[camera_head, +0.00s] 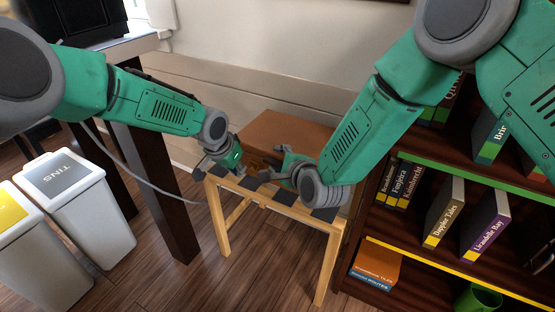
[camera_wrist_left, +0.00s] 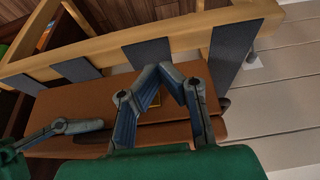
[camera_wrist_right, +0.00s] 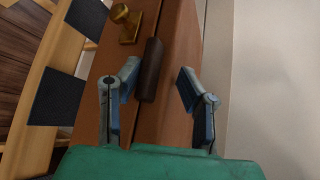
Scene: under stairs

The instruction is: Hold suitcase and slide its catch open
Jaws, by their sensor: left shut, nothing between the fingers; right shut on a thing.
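The brown suitcase (camera_head: 290,130) lies on a wooden seat with dark woven straps. It also shows in the left wrist view (camera_wrist_left: 80,105) and right wrist view (camera_wrist_right: 182,45). Its dark brown handle (camera_wrist_right: 150,70) lies between the fingers of my right gripper (camera_wrist_right: 157,78), which is shut on it. A brass catch (camera_wrist_right: 126,22) sits on the suitcase beyond the handle. My left gripper (camera_wrist_left: 166,70) is shut and empty over the suitcase's front side; a bit of brass (camera_wrist_left: 156,103) shows behind its fingers. Whether they touch the catch, I cannot tell. My right gripper (camera_head: 282,162) is close beside it.
The wooden seat (camera_head: 232,243) stands against the wall. A bookshelf (camera_head: 440,235) is close on the right. A dark table leg (camera_head: 160,190) and bins (camera_head: 70,190) stand on the left. Open wood floor lies in front.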

